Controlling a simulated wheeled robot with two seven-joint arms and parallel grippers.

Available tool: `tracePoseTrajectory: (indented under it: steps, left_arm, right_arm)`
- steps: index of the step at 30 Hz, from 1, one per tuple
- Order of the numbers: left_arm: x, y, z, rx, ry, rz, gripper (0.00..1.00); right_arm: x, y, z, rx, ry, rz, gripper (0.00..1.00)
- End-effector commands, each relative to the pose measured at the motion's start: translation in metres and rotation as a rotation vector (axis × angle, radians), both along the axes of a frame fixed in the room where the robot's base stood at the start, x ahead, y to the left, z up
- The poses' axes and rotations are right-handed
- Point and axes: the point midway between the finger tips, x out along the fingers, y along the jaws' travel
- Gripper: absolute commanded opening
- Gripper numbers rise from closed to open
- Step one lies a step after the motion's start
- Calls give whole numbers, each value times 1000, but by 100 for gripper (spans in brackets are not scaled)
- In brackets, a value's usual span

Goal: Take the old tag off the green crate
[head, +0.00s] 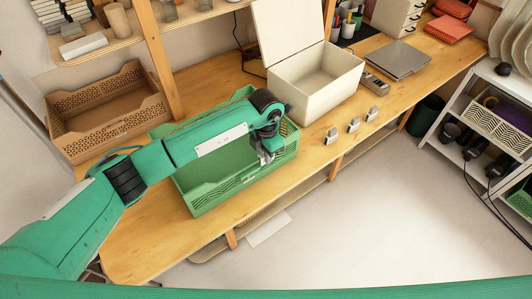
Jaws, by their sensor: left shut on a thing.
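The green crate (206,194) stands on the wooden bench, open at the top, with slotted walls. My left arm reaches across it from the left. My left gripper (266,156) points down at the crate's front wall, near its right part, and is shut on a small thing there. That thing, by its place the old tag, is too small and too covered by the fingers to make out. I cannot tell whether it still touches the crate. A small pale mark (250,178) shows low on the front wall below the gripper. My right gripper is not in view.
Three small grey clip-like pieces (354,125) stand along the bench's front edge, right of the crate. An open cream box (318,85) stands behind them. A brown crate (108,112) is at the left. A grey laptop-like slab (398,60) lies farther right.

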Motion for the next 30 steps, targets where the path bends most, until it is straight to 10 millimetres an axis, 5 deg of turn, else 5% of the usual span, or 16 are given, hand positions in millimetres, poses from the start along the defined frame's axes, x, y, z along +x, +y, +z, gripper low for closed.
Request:
tracePoseTrajectory:
  steps: [30]
  left_arm:
    - [0,0,6,2,-2,0,0]
  right_arm:
    - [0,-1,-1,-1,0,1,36]
